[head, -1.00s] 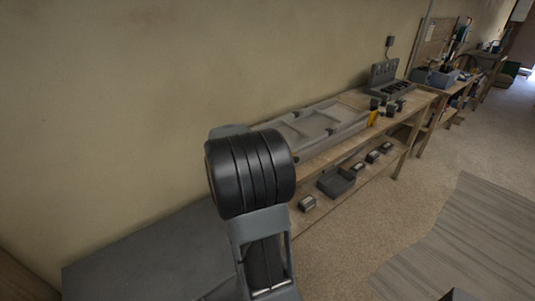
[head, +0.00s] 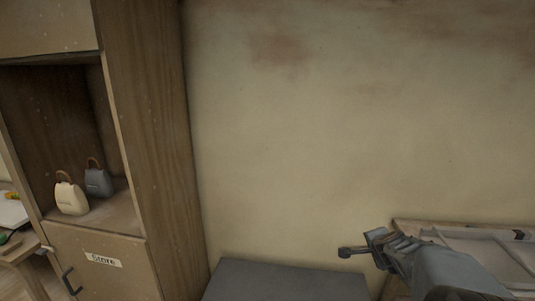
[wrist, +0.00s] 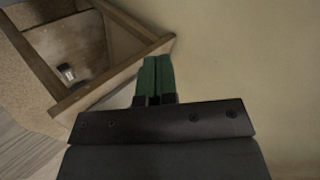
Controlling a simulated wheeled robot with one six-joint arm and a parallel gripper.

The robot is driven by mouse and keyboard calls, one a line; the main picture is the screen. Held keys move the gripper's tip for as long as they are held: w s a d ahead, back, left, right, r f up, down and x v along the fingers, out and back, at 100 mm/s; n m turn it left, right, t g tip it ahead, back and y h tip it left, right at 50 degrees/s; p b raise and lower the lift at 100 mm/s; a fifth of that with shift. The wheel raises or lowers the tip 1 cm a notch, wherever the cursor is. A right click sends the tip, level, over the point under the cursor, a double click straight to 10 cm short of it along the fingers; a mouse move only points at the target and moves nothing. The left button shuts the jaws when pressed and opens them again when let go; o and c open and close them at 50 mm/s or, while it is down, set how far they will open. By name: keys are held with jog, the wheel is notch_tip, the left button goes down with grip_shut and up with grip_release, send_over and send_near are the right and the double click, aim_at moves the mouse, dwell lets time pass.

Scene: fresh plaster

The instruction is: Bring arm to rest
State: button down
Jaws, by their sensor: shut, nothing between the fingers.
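My gripper (wrist: 153,80) shows in the wrist view with its two green fingers together, shut and empty. In the head view, part of my arm reaches in at the lower right, in front of the wall and over the bench end. I cannot make out the green fingers there.
In the head view, a wooden cabinet (head: 155,150) stands at left, with a cream bag (head: 70,196) and a grey bag (head: 98,180) on its shelf. A dark grey flat top (head: 285,282) lies along the wall. A grey tray (head: 480,250) is at right.

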jog(key=s+a+n+g+y, duration=0.3)
jog(key=s+a+n+g, duration=0.2)
jog(key=s+a+n, duration=1.1)
jog(key=s+a, duration=0.2)
jog(key=a, duration=0.1)
jog(key=shift+n+g, duration=0.3)
jog(key=shift+n, duration=0.1)
jog(key=shift+r, duration=0.1)
